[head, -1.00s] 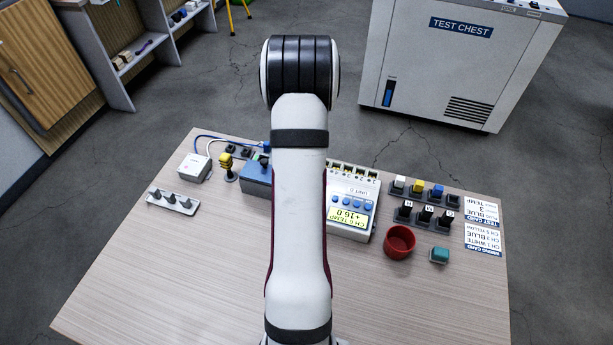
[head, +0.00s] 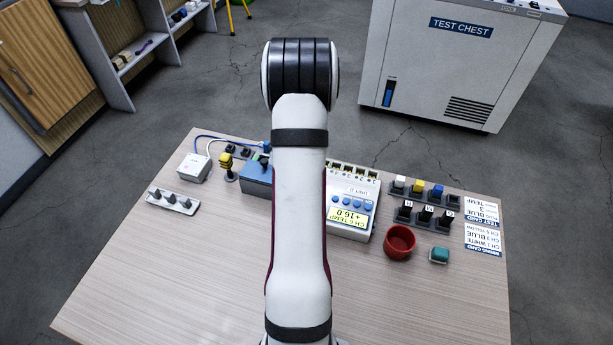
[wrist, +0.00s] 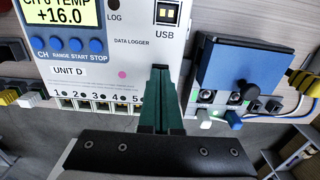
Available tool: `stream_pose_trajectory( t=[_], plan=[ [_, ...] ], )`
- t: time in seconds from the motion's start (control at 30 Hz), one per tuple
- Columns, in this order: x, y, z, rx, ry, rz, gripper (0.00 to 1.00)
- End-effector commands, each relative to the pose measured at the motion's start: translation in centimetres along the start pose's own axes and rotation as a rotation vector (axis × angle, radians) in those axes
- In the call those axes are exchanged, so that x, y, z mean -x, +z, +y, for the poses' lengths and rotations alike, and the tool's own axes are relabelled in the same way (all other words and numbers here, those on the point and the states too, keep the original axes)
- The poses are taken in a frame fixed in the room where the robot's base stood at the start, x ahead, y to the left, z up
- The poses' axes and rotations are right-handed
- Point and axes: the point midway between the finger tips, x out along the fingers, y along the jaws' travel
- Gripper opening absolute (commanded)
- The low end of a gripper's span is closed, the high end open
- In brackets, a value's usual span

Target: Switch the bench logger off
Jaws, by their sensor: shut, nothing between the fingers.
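The bench logger (head: 369,225) is a white box right of my arm in the head view. In the wrist view the logger (wrist: 95,72) is labelled "DATA LOGGER" and "UNIT D". Its lit yellow display (wrist: 60,14) reads +16.0. Below it is a row of blue buttons (wrist: 69,46) marked CH, RANGE, START and STOP. The dot above the LOG label looks dark. My gripper (wrist: 160,70) has dark green fingers, shut and empty, over the logger's face near the USB port (wrist: 167,13), right of the buttons. I cannot tell whether they touch. My arm hides the gripper in the head view.
A blue-lidded box (head: 257,181) with terminals stands beside the logger. Coloured plugs (head: 418,186), black plugs (head: 425,214), a red bowl (head: 399,241) and a teal block (head: 439,255) sit to the right. A white box (head: 194,168) and a peg strip (head: 173,202) are left. The front table is clear.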

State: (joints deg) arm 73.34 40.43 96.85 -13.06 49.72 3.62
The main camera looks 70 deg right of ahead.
Motion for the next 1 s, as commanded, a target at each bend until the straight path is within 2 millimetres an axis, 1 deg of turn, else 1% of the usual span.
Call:
stream_pose_trajectory(
  t=[0.47,0.57,1.0],
  plan=[
    [-0.8,0.0,0.0,0.000,0.000,-0.001,0.00],
    [-0.6,0.0,0.0,0.000,0.000,0.000,0.00],
    [4.3,0.0,0.0,0.000,-0.001,0.002,0.00]
  ],
)
